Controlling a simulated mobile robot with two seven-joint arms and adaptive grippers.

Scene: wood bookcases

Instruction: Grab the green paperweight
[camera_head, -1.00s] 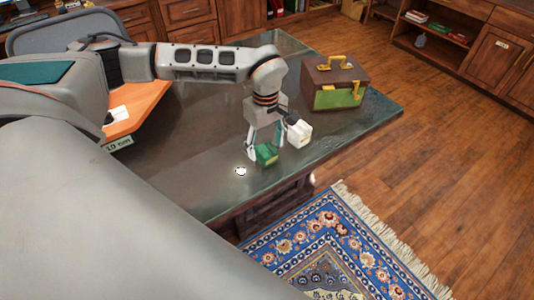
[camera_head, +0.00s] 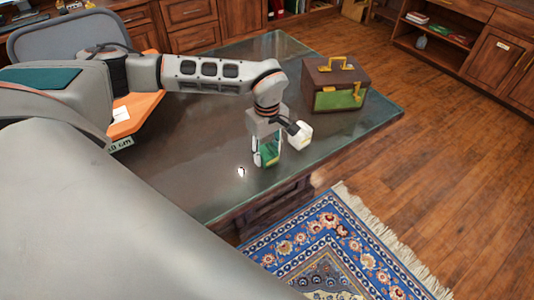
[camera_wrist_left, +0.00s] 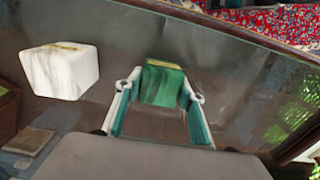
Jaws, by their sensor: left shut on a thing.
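The green paperweight (camera_head: 269,151) is a small dark-green block near the front edge of the glass-topped table. In the left wrist view, the paperweight (camera_wrist_left: 162,86) has a yellowish strip along its top edge and sits between the fingertips. My left gripper (camera_head: 266,161) points down and is shut on it, one finger on each side. The fingers also show in the left wrist view (camera_wrist_left: 160,92). They partly cover the block in the head view. I cannot tell if it touches the table. My right gripper is not in view.
A white block (camera_head: 299,135) stands close beside the left gripper, on its right. A brown case (camera_head: 336,84) with yellow handles stands farther back. An orange tray (camera_head: 140,111) lies at the left. The table (camera_head: 190,175) is bare in front. A blue rug lies below.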

